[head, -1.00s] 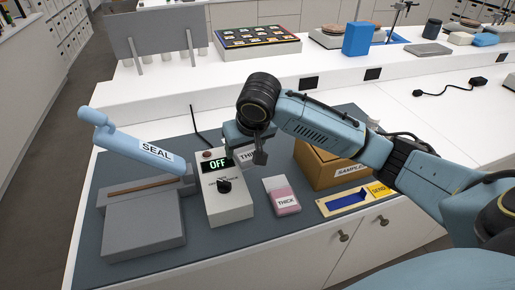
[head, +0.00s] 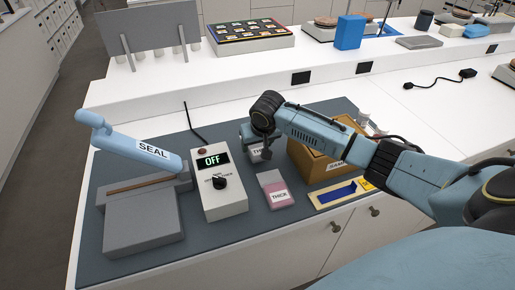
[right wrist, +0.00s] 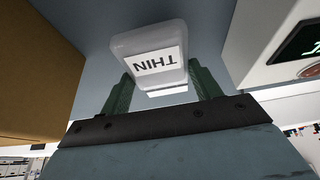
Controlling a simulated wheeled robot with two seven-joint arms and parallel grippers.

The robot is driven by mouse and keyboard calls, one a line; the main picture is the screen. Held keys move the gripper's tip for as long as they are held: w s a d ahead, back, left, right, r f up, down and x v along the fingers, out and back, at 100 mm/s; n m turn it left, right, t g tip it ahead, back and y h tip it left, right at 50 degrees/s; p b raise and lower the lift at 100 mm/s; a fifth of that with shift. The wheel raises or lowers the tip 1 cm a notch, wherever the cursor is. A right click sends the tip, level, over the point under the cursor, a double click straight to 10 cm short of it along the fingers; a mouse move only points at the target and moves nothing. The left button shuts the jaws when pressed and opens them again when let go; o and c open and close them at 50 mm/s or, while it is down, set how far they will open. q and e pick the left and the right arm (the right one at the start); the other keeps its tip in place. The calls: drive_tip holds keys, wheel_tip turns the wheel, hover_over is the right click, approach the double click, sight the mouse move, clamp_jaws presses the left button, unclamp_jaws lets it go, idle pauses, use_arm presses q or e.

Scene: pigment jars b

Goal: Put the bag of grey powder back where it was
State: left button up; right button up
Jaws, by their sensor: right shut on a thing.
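My right gripper (head: 257,143) is shut on the bag of grey powder (head: 256,154), a pale bag with a label starting "TH", mostly hidden by the gripper in the head view. In the right wrist view, the bag (right wrist: 150,48) is between the two green fingers (right wrist: 160,82) and its label reads "THIN". The bag is over the dark mat (head: 240,236), between the control box with the "OFF" display (head: 224,199) and the cardboard box (head: 310,164). I cannot tell whether it touches the mat. My left gripper is not in view.
A pink bag labelled "THICK" (head: 275,190) lies in front of the held bag. The sealer with its blue "SEAL" arm (head: 140,150) stands at left. A yellow-edged tray with a blue piece (head: 340,193) is at right. The mat's front strip is clear.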

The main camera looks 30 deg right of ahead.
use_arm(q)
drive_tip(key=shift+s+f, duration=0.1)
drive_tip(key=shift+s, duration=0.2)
use_arm(e)
drive_tip(key=shift+f, duration=0.95)
drive_tip(key=o, duration=1.1)
drive_tip(key=shift+f, duration=0.15)
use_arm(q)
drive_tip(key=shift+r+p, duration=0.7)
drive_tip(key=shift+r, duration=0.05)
use_arm(e)
drive_tip(key=v, duration=1.2)
